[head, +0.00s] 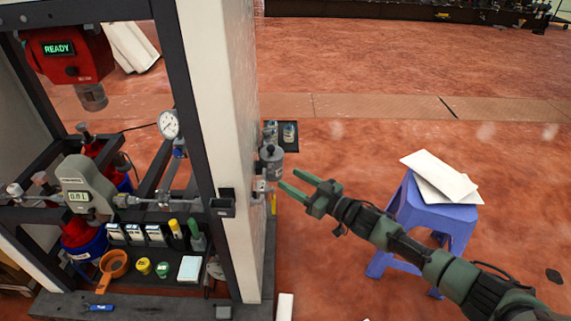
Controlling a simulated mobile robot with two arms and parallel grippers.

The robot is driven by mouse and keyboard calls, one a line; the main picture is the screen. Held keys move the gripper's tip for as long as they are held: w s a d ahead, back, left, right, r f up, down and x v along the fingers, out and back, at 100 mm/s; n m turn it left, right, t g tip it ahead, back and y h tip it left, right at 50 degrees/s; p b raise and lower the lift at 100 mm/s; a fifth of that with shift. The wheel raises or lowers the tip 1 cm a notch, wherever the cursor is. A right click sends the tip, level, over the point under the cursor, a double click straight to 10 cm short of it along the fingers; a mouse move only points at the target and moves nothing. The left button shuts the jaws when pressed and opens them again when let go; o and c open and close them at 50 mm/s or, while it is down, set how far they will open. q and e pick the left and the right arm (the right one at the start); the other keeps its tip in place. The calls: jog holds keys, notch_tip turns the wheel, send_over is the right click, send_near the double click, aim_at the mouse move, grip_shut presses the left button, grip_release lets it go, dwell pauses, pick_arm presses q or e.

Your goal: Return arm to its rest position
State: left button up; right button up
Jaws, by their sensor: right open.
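My right arm comes in from the lower right. Its green gripper (300,187) is open, with its two fingers apart and pointing left. Nothing shows between the fingers. The fingertips are close to a grey cylindrical fitting (271,162) on the right side of the white post (222,120); I cannot tell whether they touch anything. The dispenser rig stands at left, with a red unit (68,58) reading READY, a grey digital gauge (86,186) and a round dial gauge (168,124). My left gripper is not in view.
A blue stool (440,218) with white sheets (441,176) stands behind my right forearm. A small dark shelf (291,146) holds little containers by the post. The rig's lower shelf holds an orange scoop (113,264) and small jars. Red floor is open at the upper right.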

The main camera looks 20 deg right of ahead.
jog(key=s+d+f+m+g+h+p, duration=0.2)
jog(key=s+d+f+h+p, duration=0.15)
jog(key=s+f, duration=0.7)
jog(key=s+d+f+m+g+h+p, duration=0.25)
jog(key=s+f+h+p, duration=0.3)
jog(key=f, duration=0.95)
pick_arm(q)
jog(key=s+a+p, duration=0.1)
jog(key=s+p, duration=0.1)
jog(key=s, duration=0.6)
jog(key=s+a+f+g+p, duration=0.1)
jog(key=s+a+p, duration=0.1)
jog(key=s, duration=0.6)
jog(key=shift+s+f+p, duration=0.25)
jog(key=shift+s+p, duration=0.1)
jog(key=shift+p, duration=0.2)
pick_arm(e)
jog(key=s+f+g, duration=0.3)
jog(key=s+f, duration=0.1)
jog(key=s, duration=1)
jog(key=s+a+f+g+h, duration=0.1)
jog(key=s+f+g, duration=0.2)
jog(key=s, duration=1.1)
jog(key=s+a+f+g, duration=0.1)
jog(key=s+f+g, duration=0.2)
jog(key=s, duration=1.1)
notch_tip(320, 180, down, 2)
jog(key=shift+s+a+f, duration=0.2)
